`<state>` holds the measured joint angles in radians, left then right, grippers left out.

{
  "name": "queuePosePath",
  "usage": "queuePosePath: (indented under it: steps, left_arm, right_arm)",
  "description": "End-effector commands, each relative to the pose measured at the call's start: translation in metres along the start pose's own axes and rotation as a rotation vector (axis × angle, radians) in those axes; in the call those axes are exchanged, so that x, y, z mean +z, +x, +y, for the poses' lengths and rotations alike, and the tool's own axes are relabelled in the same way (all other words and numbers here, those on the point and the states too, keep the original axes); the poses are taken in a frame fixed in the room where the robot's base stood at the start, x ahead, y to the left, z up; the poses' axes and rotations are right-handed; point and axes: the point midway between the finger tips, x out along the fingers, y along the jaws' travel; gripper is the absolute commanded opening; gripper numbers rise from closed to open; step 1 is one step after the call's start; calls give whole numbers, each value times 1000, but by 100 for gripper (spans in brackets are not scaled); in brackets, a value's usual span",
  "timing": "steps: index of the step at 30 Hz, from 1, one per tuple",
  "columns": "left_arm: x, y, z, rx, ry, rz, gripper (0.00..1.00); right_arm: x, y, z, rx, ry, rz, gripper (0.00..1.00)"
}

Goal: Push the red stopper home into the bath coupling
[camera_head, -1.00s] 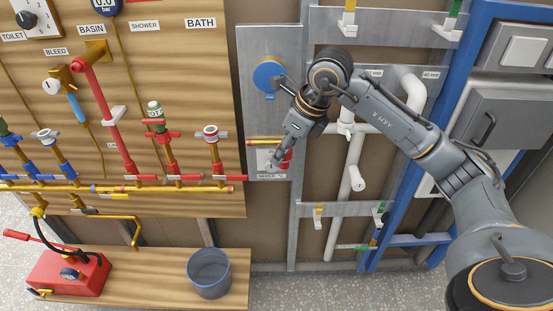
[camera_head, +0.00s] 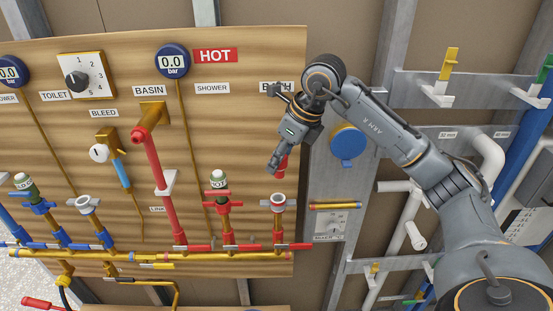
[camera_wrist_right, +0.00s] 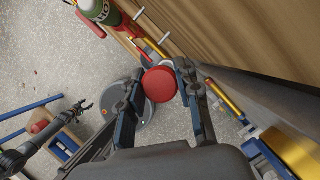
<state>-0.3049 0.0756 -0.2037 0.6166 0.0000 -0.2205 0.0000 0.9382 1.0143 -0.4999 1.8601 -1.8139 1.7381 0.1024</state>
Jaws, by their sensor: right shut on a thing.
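My right gripper (camera_head: 279,162) is shut on the red stopper (camera_head: 283,164). In the right wrist view, the stopper's round red face (camera_wrist_right: 160,85) sits between the two fingers (camera_wrist_right: 160,84). The bath coupling (camera_head: 278,200) is the pale-ringed top of the rightmost riser, below the partly covered BATH label. The stopper is above the coupling in the head view, with a visible gap. A pale ring shows partly behind the stopper in the right wrist view. My left gripper (camera_wrist_right: 80,107) shows small at the left of that view, its fingers apart.
The wooden board carries neighbouring risers, including one with a green-and-white cap (camera_head: 219,180), and the yellow manifold pipe (camera_head: 150,257). A metal panel with a blue round cover (camera_head: 347,143) stands to the right. A grey bucket (camera_wrist_right: 128,125) is below in the wrist view.

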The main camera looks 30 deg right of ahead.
Motion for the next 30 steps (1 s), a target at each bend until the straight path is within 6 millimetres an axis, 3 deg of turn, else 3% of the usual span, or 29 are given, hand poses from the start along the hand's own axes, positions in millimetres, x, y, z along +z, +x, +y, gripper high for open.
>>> queuePosePath:
  steps: [8, 24, 30]
  left_arm:
    - [2, 5, 1, 1, 0, -3, 54]
    - [-5, 43, -5, -7, -4, 13, 54]
    - [-4, 48, -6, -7, -3, 11, 54]
  right_arm:
    - [-2, 5, 0, 1, -1, -1, 6]
    - [-20, 48, 0, 0, -1, 0, 6]
    - [-23, 54, 0, 0, -1, -1, 6]
